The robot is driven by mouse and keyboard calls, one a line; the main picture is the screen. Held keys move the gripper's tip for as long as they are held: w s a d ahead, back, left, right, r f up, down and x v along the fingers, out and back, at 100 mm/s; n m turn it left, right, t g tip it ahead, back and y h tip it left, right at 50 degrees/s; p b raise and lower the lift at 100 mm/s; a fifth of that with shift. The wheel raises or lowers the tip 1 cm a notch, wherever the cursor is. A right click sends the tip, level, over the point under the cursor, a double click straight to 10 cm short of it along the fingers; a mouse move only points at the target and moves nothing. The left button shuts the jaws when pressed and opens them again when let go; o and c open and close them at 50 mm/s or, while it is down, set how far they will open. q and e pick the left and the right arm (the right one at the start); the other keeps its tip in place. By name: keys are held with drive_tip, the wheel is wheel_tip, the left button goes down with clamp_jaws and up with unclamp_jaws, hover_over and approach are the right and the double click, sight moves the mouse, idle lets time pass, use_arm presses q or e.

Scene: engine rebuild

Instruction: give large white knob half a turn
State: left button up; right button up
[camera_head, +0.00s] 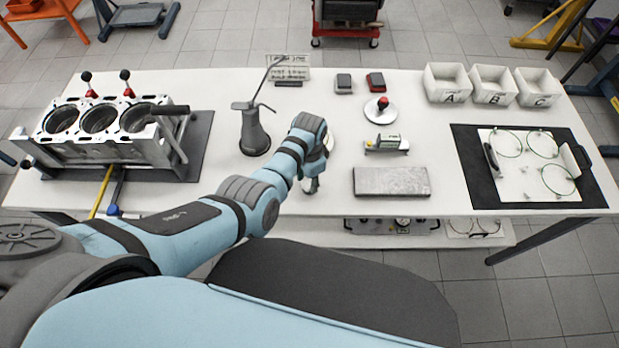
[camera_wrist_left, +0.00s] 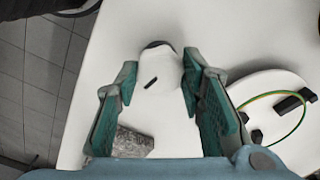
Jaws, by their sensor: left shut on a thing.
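The large white knob (camera_wrist_left: 160,66) shows in the left wrist view as a rounded white body with a short dark mark on its face. It sits between the two green-padded fingers of my left gripper (camera_wrist_left: 157,78), which is shut on it. In the head view, my left gripper (camera_head: 312,182) is low over the middle of the white table, mostly hidden by my own wrist. The knob cannot be made out clearly there. My right gripper is not in view.
A grey metal block (camera_head: 391,181) lies right of the gripper. A dark oil can (camera_head: 253,132) stands to its left. An engine block (camera_head: 100,130) is at far left. Bins (camera_head: 447,84) stand at the back right; a white board with green rings (camera_head: 525,185) lies on the right.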

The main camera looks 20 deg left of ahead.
use_arm(q)
drive_tip(key=n, duration=0.5)
drive_tip(key=shift+n, duration=0.3)
drive_tip(key=n, duration=1)
drive_tip(key=shift+n, duration=2.5)
drive_tip(key=o, duration=1.1)
drive_tip(key=shift+o, duration=0.2)
